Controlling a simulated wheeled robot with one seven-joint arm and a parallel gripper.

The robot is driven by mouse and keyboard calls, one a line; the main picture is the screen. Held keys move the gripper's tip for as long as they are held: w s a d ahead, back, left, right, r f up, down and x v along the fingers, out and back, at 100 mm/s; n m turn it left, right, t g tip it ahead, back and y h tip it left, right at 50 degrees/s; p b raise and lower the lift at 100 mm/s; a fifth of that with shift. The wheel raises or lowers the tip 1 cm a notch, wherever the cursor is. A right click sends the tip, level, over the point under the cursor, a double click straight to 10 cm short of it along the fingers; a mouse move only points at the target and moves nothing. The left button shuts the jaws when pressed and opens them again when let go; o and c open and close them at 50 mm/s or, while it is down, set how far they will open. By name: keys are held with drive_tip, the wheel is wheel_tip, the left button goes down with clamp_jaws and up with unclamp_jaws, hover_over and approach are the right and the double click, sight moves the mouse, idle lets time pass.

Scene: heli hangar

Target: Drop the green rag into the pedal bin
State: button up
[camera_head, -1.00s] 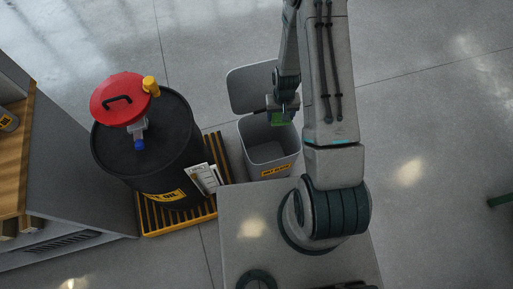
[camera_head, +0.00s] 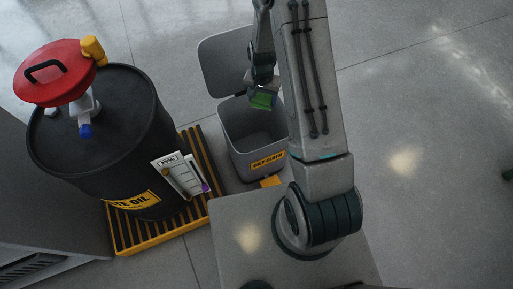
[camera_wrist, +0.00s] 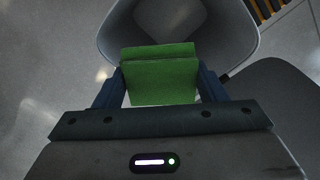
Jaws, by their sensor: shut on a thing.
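The green rag (camera_head: 263,100) is between the fingers of my gripper (camera_head: 262,92), which is shut on it. In the wrist view the rag (camera_wrist: 160,72) shows as a folded green block between the two dark blue fingers of my gripper (camera_wrist: 161,86). The grey pedal bin (camera_head: 240,158) stands on the floor with its lid (camera_head: 226,62) raised and a yellow label on its front. My gripper and the rag appear over the bin's open mouth. In the wrist view the bin's rim (camera_wrist: 253,22) curves behind the rag, and part of its inside is hidden by the rag.
A black oil drum (camera_head: 105,150) with a red-lidded funnel (camera_head: 50,72) stands left of the bin on a yellow slatted pallet (camera_head: 205,165). A clipboard-like sheet (camera_head: 180,175) is on the drum's side. The floor on the right is clear.

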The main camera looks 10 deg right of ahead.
wheel_tip(320, 180, down, 9)
drive_tip(key=w+m+b, duration=0.2)
drive_tip(key=m+b, duration=0.2)
drive_tip(key=b, duration=1)
drive_tip(key=shift+w+a+r, duration=0.15)
drive_tip(key=shift+w+a, duration=0.05)
wheel_tip(320, 180, down, 6)
drive_tip(key=b, duration=0.4)
drive_tip(key=o, duration=0.9)
drive_tip(key=shift+o, duration=0.2)
drive_tip(key=shift+r, duration=0.1)
wheel_tip(320, 180, up, 14)
drive_tip(key=p, duration=0.5)
